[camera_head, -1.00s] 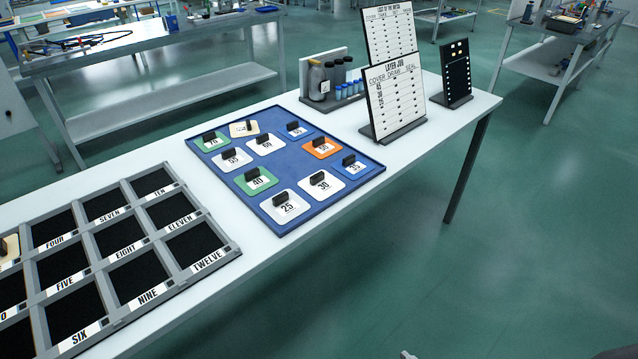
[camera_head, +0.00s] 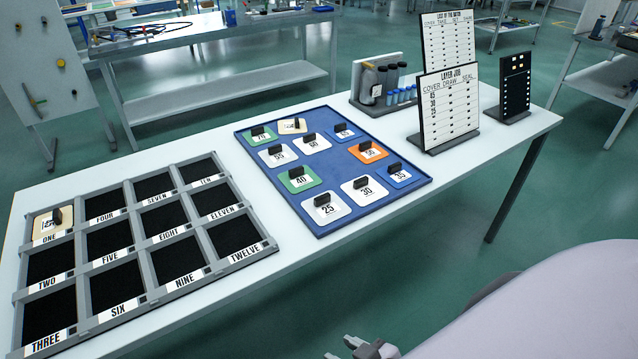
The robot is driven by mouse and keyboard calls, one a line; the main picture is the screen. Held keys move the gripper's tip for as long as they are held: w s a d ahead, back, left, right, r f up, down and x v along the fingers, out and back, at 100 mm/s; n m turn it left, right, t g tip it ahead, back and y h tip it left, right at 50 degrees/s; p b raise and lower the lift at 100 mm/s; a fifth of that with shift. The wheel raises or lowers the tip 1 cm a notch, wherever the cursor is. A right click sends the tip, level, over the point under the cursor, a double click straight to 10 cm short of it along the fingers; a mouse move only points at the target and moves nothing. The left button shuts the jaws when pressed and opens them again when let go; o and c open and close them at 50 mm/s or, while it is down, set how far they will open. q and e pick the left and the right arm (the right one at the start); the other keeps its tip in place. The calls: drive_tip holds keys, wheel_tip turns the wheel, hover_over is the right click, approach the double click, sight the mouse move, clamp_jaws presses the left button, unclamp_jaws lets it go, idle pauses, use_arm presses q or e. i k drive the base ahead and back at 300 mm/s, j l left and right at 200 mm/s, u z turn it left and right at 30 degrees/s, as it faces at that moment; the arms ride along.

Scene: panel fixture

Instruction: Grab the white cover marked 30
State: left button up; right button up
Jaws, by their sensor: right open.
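The white cover marked 30 (camera_head: 371,194) lies flat on the blue tray (camera_head: 318,226), near its front edge. It has a black block handle on top. The white cover marked 25 (camera_head: 322,212) lies to its left and a blue cover (camera_head: 400,178) to its right. An orange cover (camera_head: 367,151) lies behind it. My right gripper (camera_head: 358,343) is at the bottom edge of the view, open and well in front of the table, far from the cover. My left gripper is out of view.
A grey rack (camera_head: 146,268) with labelled compartments stands left of the tray; a cream cover (camera_head: 52,226) sits in compartment ONE. A LAYER JOB board (camera_head: 447,108), a bottle holder (camera_head: 379,84) and a black panel (camera_head: 514,88) stand at the back right. Bare table lies between rack and tray.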

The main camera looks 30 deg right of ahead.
sight(364, 190)
drive_tip(key=l+u, duration=0.35)
drive_tip(key=k+l+u, duration=0.1)
drive_tip(key=l+u, duration=0.25)
drive_tip(key=k+l+u, duration=0.2)
drive_tip(key=l, duration=0.15)
drive_tip(key=l+u, duration=0.2)
drive_tip(key=l, duration=0.15)
drive_tip(key=k+l, duration=0.2)
drive_tip(key=l, duration=0.15)
drive_tip(key=k+l+u, duration=0.15)
drive_tip(key=l, duration=0.25)
drive_tip(key=k, duration=0.1)
